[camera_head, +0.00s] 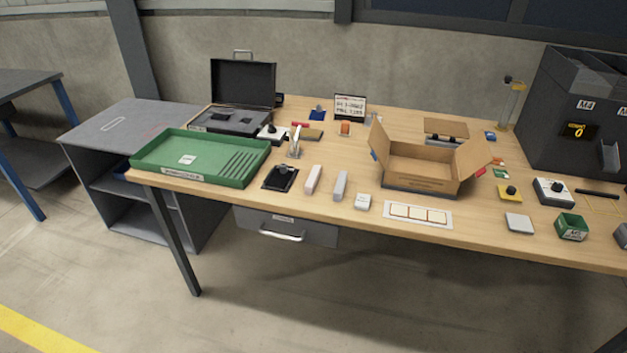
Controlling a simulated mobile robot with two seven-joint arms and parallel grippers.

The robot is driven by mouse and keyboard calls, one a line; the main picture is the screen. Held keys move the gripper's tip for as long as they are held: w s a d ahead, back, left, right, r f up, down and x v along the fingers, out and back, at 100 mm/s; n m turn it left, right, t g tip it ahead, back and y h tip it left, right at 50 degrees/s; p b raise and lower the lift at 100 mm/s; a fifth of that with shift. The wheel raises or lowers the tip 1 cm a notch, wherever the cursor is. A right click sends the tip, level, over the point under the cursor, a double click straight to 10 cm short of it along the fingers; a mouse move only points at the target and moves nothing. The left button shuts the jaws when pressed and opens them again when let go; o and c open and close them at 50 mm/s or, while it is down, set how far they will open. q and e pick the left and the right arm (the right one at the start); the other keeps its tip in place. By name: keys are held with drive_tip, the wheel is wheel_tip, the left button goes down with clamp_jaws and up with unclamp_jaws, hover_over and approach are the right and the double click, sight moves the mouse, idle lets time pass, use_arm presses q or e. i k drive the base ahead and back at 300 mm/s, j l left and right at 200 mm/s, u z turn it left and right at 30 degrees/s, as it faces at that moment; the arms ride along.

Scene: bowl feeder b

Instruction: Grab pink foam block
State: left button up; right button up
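The pink foam block (313,179) is a small, pale pink, elongated block on the front part of the wooden table. It lies between a black device (281,178) on its left and a similar grey block (340,185) on its right, with small gaps to both. Nothing covers it. Neither of my grippers shows in the head view.
A green tray (152,171) stands at the table's left end. An open cardboard box (420,172) stands right of the blocks. A white card with squares (417,214) and a small white box (362,202) lie near the front edge. A black case (243,86) stands open behind.

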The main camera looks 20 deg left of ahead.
sight(314, 178)
drive_tip(key=i+j+z, duration=0.1)
drive_tip(key=j, duration=0.4)
drive_tip(key=i+j+z, duration=0.1)
drive_tip(key=j, duration=0.4)
drive_tip(key=i+j+z, duration=0.1)
drive_tip(key=i+j, duration=0.15)
drive_tip(key=j, duration=0.3)
drive_tip(key=i+j+z, duration=0.1)
drive_tip(key=j, duration=0.4)
drive_tip(key=i+j+z, duration=0.1)
drive_tip(key=j, duration=0.45)
